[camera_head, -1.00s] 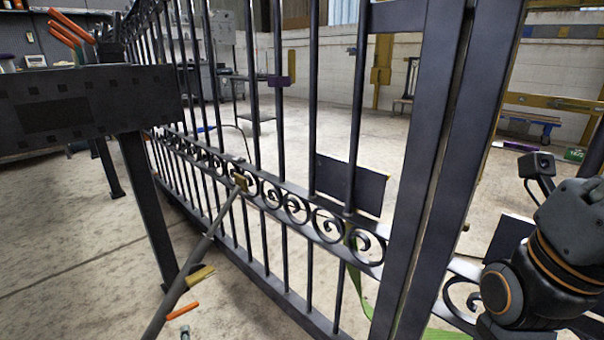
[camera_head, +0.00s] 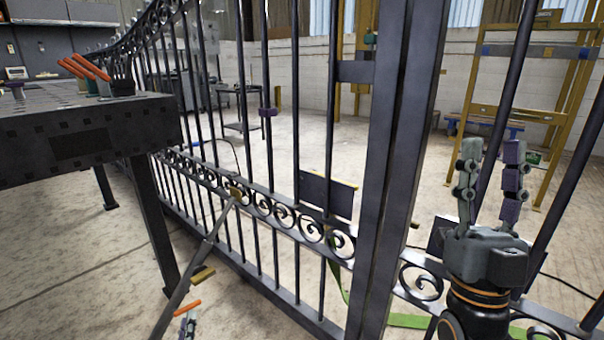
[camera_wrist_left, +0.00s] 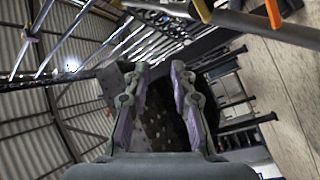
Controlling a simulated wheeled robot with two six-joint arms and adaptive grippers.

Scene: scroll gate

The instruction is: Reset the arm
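The dark metal scroll gate (camera_head: 385,150), with upright bars and a band of scrolls, crosses the head view. My right gripper (camera_head: 490,150) is at the right, pointing up, its two fingers apart with nothing between them. It is in front of the gate's right part. Only the fingertip end of my left gripper (camera_head: 187,322) shows at the bottom edge of the head view. In the left wrist view my left gripper (camera_wrist_left: 148,68) has its purple-padded fingers apart and nothing between them.
A dark workbench (camera_head: 80,130) with orange-handled tools (camera_head: 84,66) stands at the left. A slanted rod (camera_head: 195,262) leans near the gate. A yellow frame (camera_head: 540,110) stands behind at the right. A green strip (camera_head: 408,321) lies on the floor.

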